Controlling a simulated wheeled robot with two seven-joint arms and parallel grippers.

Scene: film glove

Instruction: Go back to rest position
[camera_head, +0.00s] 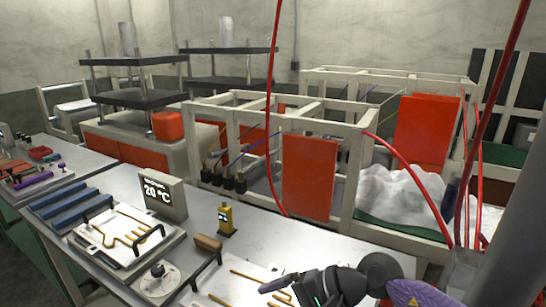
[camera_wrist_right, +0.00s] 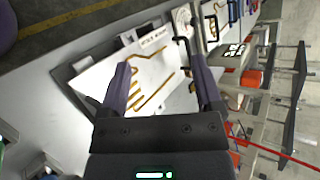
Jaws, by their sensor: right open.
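My right gripper (camera_head: 279,289) reaches in from the lower right of the head view, over the near end of the metal table. In the right wrist view my right gripper (camera_wrist_right: 163,75) has its two fingers spread wide with nothing held between them. Beyond them lies a white plate (camera_wrist_right: 105,78) with brown raised lines and a dark handle. The same plate shows partly in the head view (camera_head: 215,284), cut off by the bottom edge. My left gripper is in neither view.
On the table (camera_head: 285,236) stand a display reading 20 °C (camera_head: 159,194), a small yellow device (camera_head: 225,218) and a second plate with black handles (camera_head: 95,233). Behind are a white frame machine with red panels (camera_head: 309,178) and hanging red hoses (camera_head: 272,110).

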